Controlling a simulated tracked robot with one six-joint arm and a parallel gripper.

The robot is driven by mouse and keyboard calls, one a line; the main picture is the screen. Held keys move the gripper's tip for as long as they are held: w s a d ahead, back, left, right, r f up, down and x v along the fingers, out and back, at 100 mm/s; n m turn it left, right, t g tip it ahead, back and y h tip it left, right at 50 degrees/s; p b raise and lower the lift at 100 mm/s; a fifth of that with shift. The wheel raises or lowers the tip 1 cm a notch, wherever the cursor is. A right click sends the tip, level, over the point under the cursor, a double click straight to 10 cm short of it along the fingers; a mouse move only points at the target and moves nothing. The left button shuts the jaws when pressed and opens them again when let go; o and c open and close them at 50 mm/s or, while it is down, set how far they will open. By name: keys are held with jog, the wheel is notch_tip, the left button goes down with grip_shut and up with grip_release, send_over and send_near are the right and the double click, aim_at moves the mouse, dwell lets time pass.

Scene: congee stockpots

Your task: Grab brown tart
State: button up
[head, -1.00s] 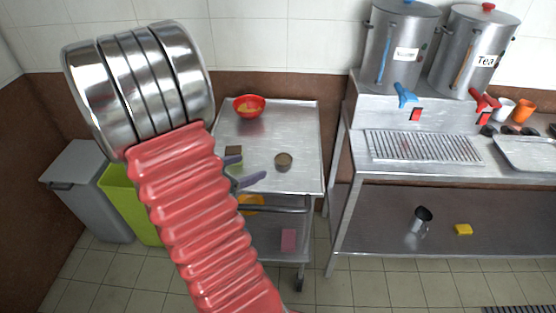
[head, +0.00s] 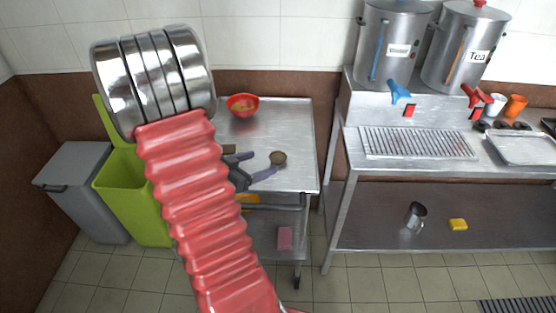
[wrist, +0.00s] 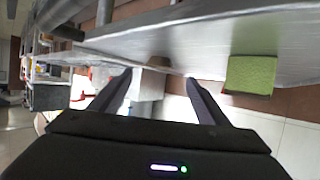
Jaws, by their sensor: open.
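The brown tart (head: 278,158) is a small round piece on the metal trolley top (head: 295,120), near the middle. In the wrist view the tart (wrist: 158,62) shows between and beyond the fingertips. My gripper (head: 267,161) is open, with its two dark fingers low over the trolley top, pointing right at the tart. One fingertip looks close beside the tart's near side; I cannot tell if they touch. In the wrist view my gripper (wrist: 159,77) is empty.
A small dark brown block (head: 229,149) lies left of the fingers. A green block (wrist: 250,75) shows at right in the wrist view. A red bowl (head: 242,105) stands at the trolley's back. A steel counter with urns (head: 395,45) stands right. The trolley's right part is clear.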

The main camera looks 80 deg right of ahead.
aim_at(278, 156)
jog(key=shift+x, duration=1.45)
jog(key=shift+x, duration=2.55)
jog(key=c, duration=1.1)
jog(key=shift+r, duration=5)
